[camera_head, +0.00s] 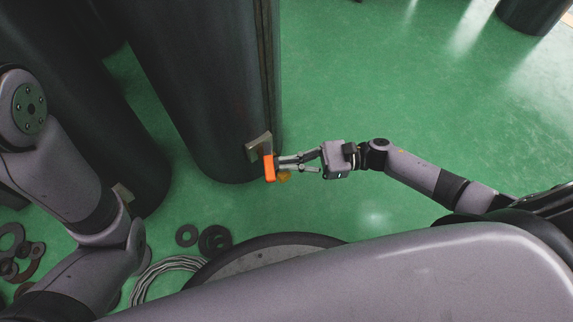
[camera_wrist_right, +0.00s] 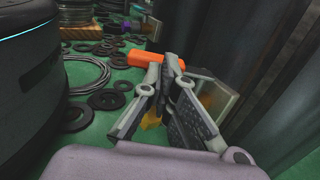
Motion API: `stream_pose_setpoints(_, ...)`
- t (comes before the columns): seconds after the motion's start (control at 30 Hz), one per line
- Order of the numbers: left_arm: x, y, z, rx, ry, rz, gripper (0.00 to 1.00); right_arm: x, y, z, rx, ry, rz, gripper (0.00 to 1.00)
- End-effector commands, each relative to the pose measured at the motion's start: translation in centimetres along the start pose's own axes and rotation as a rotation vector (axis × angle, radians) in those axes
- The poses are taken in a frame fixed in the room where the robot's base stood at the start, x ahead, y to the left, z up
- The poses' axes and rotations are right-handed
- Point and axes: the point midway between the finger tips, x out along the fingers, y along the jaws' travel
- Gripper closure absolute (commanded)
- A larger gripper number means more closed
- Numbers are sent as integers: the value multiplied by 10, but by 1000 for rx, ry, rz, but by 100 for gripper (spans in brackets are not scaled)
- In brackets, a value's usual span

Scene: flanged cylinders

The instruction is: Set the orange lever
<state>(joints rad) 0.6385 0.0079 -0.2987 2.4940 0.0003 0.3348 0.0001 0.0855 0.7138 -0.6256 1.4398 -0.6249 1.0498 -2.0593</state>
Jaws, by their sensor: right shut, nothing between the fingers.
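The orange lever (camera_head: 269,168) sits on a pale bracket (camera_head: 258,147) on the side of a large dark cylinder (camera_head: 205,90). My right gripper (camera_head: 281,163) is shut and empty, its fingertips right at the lever in the head view. In the right wrist view the lever (camera_wrist_right: 140,59) lies just beyond the fingertips of my right gripper (camera_wrist_right: 168,62); I cannot tell whether they touch. A small yellow part (camera_head: 284,176) shows below the fingers. My left arm is in the head view at the left, but its gripper is not visible.
Dark rings (camera_head: 214,240) and a coil of cable (camera_head: 160,272) lie on the green floor (camera_head: 370,80) near my base. Another dark cylinder (camera_head: 75,100) stands at the left, and one (camera_head: 533,12) at the far right. The floor right of the main cylinder is open.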

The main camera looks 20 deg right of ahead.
Motion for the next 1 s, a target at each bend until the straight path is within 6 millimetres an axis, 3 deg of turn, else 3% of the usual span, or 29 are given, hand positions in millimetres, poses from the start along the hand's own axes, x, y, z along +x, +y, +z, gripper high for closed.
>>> stream_pose_setpoints(0.67, 5, 1, -3, 0, 14, 3, 60, 10, 2, 2, 2, -2, -25, 100)
stream_pose_setpoints(1.0, -2, -2, 7, -5, -19, -9, 60, 13, 3, 1, 1, -2, -83, 100)
